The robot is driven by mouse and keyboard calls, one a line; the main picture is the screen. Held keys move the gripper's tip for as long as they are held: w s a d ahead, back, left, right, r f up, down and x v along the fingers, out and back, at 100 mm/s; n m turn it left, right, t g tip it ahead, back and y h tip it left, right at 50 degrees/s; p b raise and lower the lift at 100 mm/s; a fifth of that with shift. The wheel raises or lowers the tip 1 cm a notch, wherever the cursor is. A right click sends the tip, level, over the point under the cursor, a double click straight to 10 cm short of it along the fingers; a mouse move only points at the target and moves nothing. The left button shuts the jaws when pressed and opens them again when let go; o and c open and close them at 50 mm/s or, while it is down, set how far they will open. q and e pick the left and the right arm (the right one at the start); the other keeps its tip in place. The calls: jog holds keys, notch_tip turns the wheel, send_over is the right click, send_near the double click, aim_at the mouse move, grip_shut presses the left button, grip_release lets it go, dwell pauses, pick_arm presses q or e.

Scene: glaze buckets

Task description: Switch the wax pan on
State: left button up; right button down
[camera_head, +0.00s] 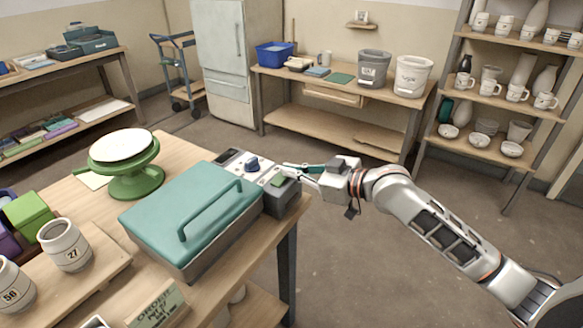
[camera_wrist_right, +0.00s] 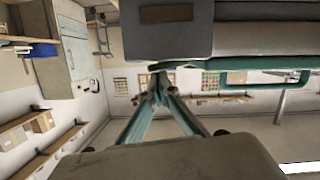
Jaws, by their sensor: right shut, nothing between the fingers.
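The wax pan has a teal lid (camera_head: 195,215) with a bar handle and a grey body, and stands at the right edge of the wooden table. Its control box (camera_head: 285,203) at the far right end carries a dark blue knob (camera_head: 252,164) and a green switch (camera_head: 278,180). My right gripper (camera_head: 287,168) is just beside and above the switch, its fingers pointing left toward the panel. I cannot tell whether it touches, or the switch's state. In the wrist view its teal fingers (camera_wrist_right: 160,85) meet at the tips, empty. My left gripper is not in view.
A green turntable (camera_head: 134,180) stands behind the pan, with numbered jars (camera_head: 64,246) at the left. An order sign (camera_head: 158,307) stands in front. Open floor lies to the right of the table. A bench (camera_head: 330,135) with buckets stands at the back.

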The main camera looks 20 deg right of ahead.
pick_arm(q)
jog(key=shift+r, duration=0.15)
pick_arm(e)
jog(key=shift+w+d, duration=0.1)
jog(key=shift+f+m+p, duration=0.2)
jog(key=shift+m+p, duration=0.1)
jog(key=shift+m, duration=0.1)
jog(key=shift+f, duration=0.1)
jog(key=shift+s+d, duration=0.3)
jog(key=shift+s, duration=0.1)
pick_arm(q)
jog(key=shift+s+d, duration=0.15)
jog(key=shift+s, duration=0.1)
pick_arm(e)
jog(key=v, duration=1.1)
jog(key=shift+r, duration=0.2)
